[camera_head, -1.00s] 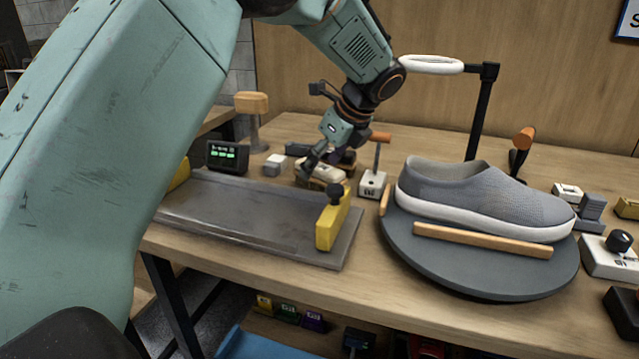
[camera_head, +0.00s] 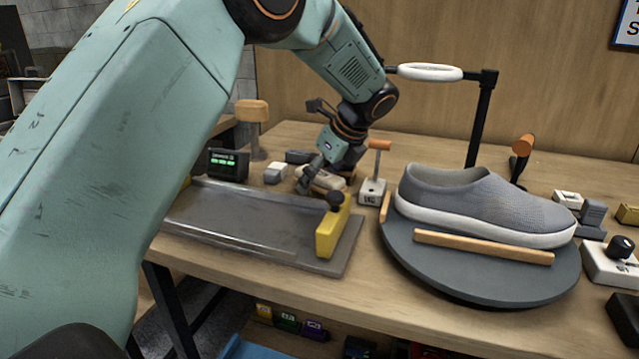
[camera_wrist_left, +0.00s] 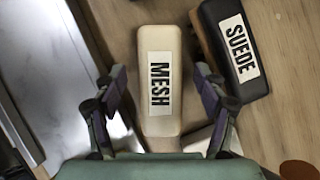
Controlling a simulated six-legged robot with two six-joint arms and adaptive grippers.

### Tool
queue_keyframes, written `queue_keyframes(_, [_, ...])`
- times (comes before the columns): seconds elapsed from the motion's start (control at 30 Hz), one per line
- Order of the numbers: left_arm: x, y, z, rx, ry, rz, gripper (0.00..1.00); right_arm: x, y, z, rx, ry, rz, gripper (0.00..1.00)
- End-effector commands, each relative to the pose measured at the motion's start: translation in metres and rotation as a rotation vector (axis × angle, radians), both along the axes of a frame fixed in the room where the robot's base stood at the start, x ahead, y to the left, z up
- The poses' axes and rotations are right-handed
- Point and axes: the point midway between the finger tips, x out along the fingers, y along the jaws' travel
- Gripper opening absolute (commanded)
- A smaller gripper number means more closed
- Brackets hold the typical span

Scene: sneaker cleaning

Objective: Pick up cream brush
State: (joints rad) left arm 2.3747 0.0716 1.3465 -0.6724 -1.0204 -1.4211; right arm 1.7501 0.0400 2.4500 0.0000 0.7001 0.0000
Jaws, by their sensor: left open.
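The cream brush (camera_wrist_left: 160,60), labelled MESH, lies on the wooden table between the spread fingers of my left gripper (camera_wrist_left: 161,76) in the left wrist view. One finger is on each side of it, and I cannot tell whether either touches it. In the head view my left gripper (camera_head: 324,173) is low over the table behind the grey tray, partly covering the cream brush (camera_head: 327,181). My left gripper is open. My right gripper is not in view.
A dark brush labelled SUEDE (camera_wrist_left: 234,48) lies close on the right in the wrist view. The grey tray (camera_head: 240,218) has a yellow end block (camera_head: 332,230). A white block with an orange-topped handle (camera_head: 372,191) and a sneaker (camera_head: 480,205) on a turntable (camera_head: 470,270) stand to the right.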

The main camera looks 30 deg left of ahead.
Motion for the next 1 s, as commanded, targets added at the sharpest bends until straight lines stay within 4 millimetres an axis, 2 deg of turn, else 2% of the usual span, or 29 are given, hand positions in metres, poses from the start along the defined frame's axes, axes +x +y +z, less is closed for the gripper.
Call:
queue_keyframes(0.87, [-0.0003, 0.0001, -0.0033, 0.000, 0.001, 0.000, 0.72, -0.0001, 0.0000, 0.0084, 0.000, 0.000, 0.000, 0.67])
queue_keyframes(1.0, [-0.0003, 0.0001, -0.0032, 0.000, 0.001, 0.000, 0.62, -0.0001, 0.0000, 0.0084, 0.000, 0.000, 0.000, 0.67])
